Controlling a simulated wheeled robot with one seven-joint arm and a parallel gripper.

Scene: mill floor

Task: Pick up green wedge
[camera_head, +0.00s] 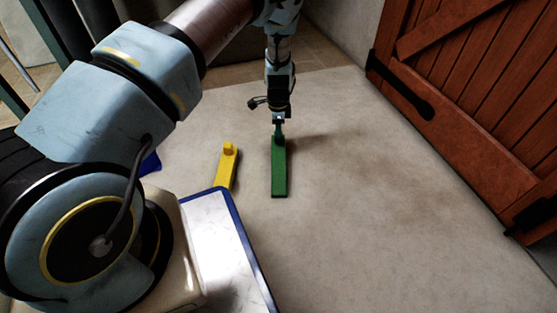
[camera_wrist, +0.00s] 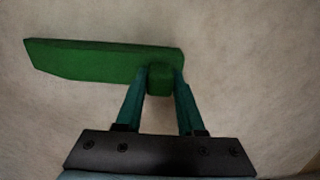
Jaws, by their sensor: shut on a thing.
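The green wedge (camera_head: 279,172) is a long, narrow piece on the pale floor in the middle of the head view, with a knob at its far end. It also shows in the wrist view (camera_wrist: 95,60), its body running to the left. My gripper (camera_head: 279,132) reaches down from above to the far end of the wedge. In the wrist view my gripper's two fingers (camera_wrist: 160,82) are shut on the knob, one on each side. I cannot tell whether the wedge touches the floor.
A yellow wedge (camera_head: 227,166) with a knob lies just left of the green one. A blue object (camera_head: 151,163) is partly hidden behind my arm. A white, blue-edged surface (camera_head: 225,240) is at lower left. A wooden door (camera_head: 480,80) stands at right. The floor at right is clear.

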